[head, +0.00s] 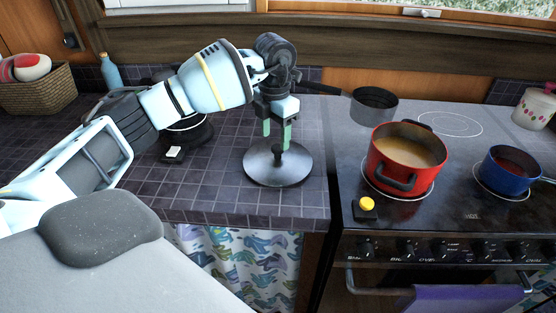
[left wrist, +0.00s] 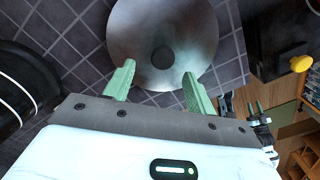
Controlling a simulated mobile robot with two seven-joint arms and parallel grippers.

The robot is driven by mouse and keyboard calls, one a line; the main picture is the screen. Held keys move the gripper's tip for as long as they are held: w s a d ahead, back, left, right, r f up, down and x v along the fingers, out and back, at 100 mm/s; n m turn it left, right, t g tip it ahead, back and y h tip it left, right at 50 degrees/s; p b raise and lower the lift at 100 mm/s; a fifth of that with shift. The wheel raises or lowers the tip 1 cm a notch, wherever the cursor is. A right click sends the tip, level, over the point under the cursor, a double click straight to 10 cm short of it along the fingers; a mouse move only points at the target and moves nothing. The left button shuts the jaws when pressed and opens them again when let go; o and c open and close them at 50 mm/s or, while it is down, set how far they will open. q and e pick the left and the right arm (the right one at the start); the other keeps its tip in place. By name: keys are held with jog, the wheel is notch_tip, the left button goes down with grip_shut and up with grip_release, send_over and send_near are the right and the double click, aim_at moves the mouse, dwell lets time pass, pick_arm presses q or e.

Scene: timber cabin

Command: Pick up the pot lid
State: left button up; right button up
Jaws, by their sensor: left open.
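The pot lid (head: 262,172) is a round metal disc with a dark knob, lying on the dark tiled counter near its front edge. My left gripper (head: 277,136) is above the lid with its green fingers pointing down, one on each side of the knob as seen in the head view. In the left wrist view the lid (left wrist: 185,25) and its knob lie beyond the two open fingers (left wrist: 158,82), with nothing between the fingertips. I cannot tell how far the tips are above the knob. My right gripper is not clearly in the head view.
A red pot (head: 400,165) with brownish contents and a blue pan (head: 505,178) stand on the stove right of the lid. A grey saucepan (head: 374,106) is behind. A yellow button (head: 367,204) sits at the stove's front left. A basket (head: 38,92) and bottle (head: 110,72) stand left.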

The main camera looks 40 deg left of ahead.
aim_at(278, 147)
pick_arm(q)
jog(key=f, duration=0.5)
jog(key=shift+w+d, duration=0.2)
jog(key=shift+w, duration=0.1)
jog(key=c, duration=1.2)
pick_arm(e)
jog(key=shift+w+r, duration=0.15)
jog(key=shift+r, duration=0.1)
pick_arm(q)
jog(key=shift+r, duration=0.1)
jog(key=shift+r, duration=0.5)
notch_tip(278, 147, up, 2)
jog(key=shift+r, duration=0.1)
jog(key=s+d, duration=0.3)
jog(key=d, duration=0.4)
jog(key=s+d+r, duration=0.1)
jog(key=s+d, duration=0.1)
jog(key=d, duration=0.6)
jog(key=shift+s+r+b, duration=0.3)
jog(key=shift+s, duration=0.1)
pick_arm(e)
jog(key=shift+s+f, duration=0.2)
jog(key=shift+f, duration=0.25)
